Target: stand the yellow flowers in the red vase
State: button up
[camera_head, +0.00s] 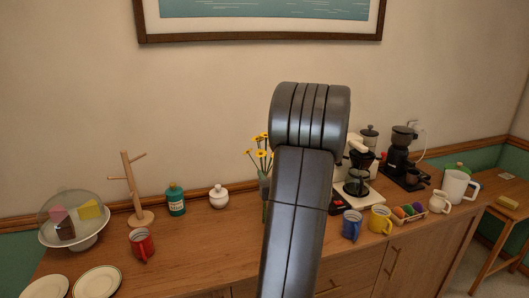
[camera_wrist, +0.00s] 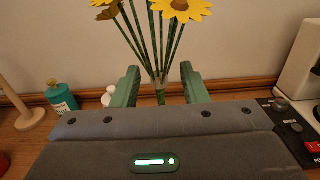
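My gripper (camera_wrist: 159,85) is open, one green finger on each side of the stems with a gap on both sides. I cannot make out a red vase in either view; my arm hides part of the cabinet top.
Left of the flowers are a white lidded pot (camera_head: 219,197), a teal bottle (camera_head: 176,200), a wooden mug tree (camera_head: 136,195) and a red mug (camera_head: 142,244). A coffee machine (camera_head: 358,180) and blue (camera_head: 352,225) and yellow (camera_head: 380,220) mugs stand right of my arm.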

aim_at(265, 168)
jog(key=x, duration=0.2)
jog(key=p+x, duration=0.1)
jog(key=x, duration=0.1)
jog(key=shift+w+a+r+p, duration=0.2)
jog(key=shift+a+r+p, duration=0.05)
jog(key=shift+p, duration=0.05)
grip_shut()
